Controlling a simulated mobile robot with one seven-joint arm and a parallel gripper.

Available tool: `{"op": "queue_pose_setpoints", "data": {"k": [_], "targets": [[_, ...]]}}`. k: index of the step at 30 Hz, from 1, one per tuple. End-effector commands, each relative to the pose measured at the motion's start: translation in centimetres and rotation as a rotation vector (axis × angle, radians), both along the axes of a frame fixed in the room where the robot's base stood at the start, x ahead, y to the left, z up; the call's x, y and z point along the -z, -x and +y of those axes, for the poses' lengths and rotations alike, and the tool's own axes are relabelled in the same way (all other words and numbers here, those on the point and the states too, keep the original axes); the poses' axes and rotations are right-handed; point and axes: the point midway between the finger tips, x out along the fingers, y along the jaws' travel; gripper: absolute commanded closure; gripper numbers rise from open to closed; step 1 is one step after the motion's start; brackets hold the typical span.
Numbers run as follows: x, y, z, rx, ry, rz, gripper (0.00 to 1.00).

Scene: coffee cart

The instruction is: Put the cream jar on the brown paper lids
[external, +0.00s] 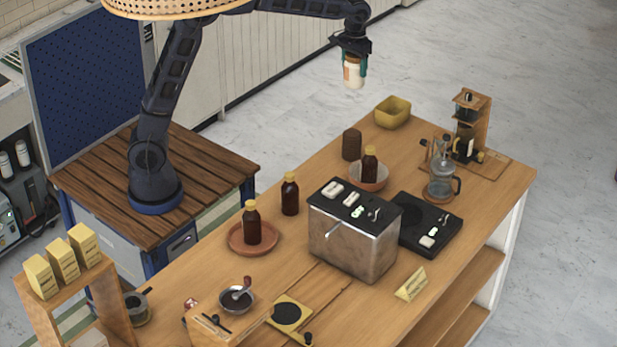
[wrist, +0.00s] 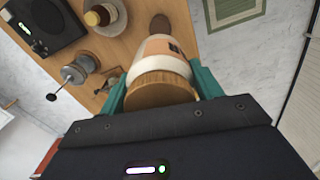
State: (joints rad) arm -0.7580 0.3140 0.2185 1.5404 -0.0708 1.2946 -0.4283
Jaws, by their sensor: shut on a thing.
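The cream jar (external: 353,76) is pale with an orange-tan label. My gripper (external: 354,66) is shut on it, with one teal finger on each side, and holds it in the air beyond the far edge of the counter. In the wrist view the jar's tan lid (wrist: 160,88) faces the camera between the fingers (wrist: 160,80). A dark brown round stack (external: 351,144), which looks like the brown paper lids, stands on the counter below the jar, apart from it. It also shows near the top of the wrist view (wrist: 160,24), partly hidden by the jar.
A yellow-green bin (external: 393,112) stands right of the stack. A bottle (external: 370,163) stands in a bowl (external: 383,180) just in front of it, with another bottle (external: 290,195) to the left. A metal box (external: 345,248), black scale (external: 428,218) and glass press (external: 441,182) are nearer.

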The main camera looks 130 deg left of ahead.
Motion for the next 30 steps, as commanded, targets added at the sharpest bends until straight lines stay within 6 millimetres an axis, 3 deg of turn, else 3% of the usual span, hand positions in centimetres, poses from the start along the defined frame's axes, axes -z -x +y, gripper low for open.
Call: {"op": "queue_pose_setpoints", "data": {"k": [18,24,30], "targets": [[12.3,0.0,0.0,0.000,0.002,0.001,0.75],[14.6,0.0,0.0,0.000,-0.001,0.000,0.75],[15.5,0.0,0.0,0.000,0.000,0.000,0.75]]}}
